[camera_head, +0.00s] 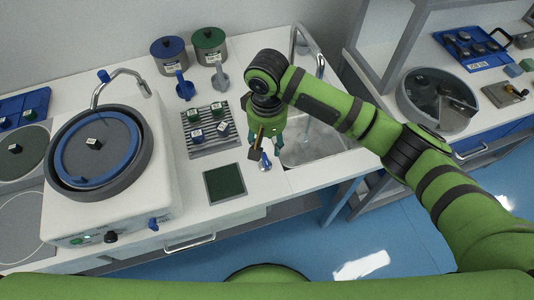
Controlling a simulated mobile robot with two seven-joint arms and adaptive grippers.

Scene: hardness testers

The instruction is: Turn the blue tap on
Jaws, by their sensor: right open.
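A blue knob (153,223) sits on the machine's front right corner. I cannot tell from this view whether water runs. My right gripper (266,150) points down by the left edge of the sink, open, far to the right of both. A small blue and silver piece (265,162) and a dark flat piece with a tan stem (255,153) show right by its fingertips; I cannot tell whether they touch it. My left gripper is out of view.
The machine's round platen (78,188) is at left. Blue and green canisters (169,55) stand behind. The sink (318,152) has a tall metal faucet.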

